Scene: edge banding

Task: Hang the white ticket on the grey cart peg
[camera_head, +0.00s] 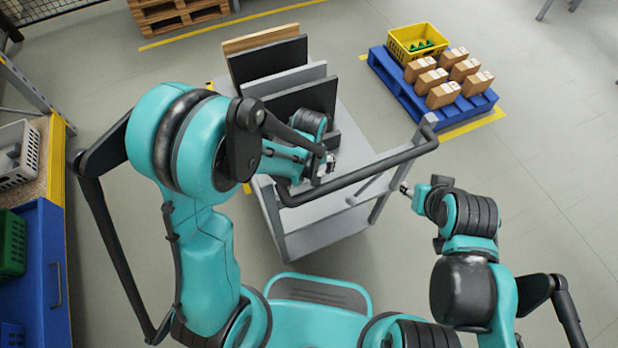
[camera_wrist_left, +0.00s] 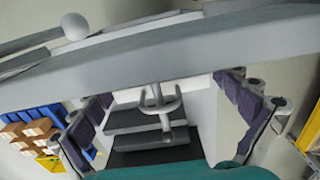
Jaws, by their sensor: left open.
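My left gripper (camera_head: 325,168) is over the cart, near its dark handle; in the left wrist view its two fingers (camera_wrist_left: 163,90) are wide apart. A grey rod, seemingly the cart peg (camera_head: 364,190), slopes beside the handle. The left wrist view shows a grey rod with a pale ball end (camera_wrist_left: 75,26) at the top left. Between the fingers is a grey hook-shaped piece (camera_wrist_left: 160,104) in front of a white surface; I cannot tell whether this is the ticket. A small white spot shows at the left fingertips in the head view. My right gripper (camera_head: 405,189) is right of the cart, its jaws unclear.
The grey cart (camera_head: 318,236) carries several upright boards (camera_head: 268,62). A blue pallet (camera_head: 397,88) with several cartons and a yellow crate (camera_head: 417,42) stands at the back right. A blue cabinet (camera_head: 45,275) is at the left.

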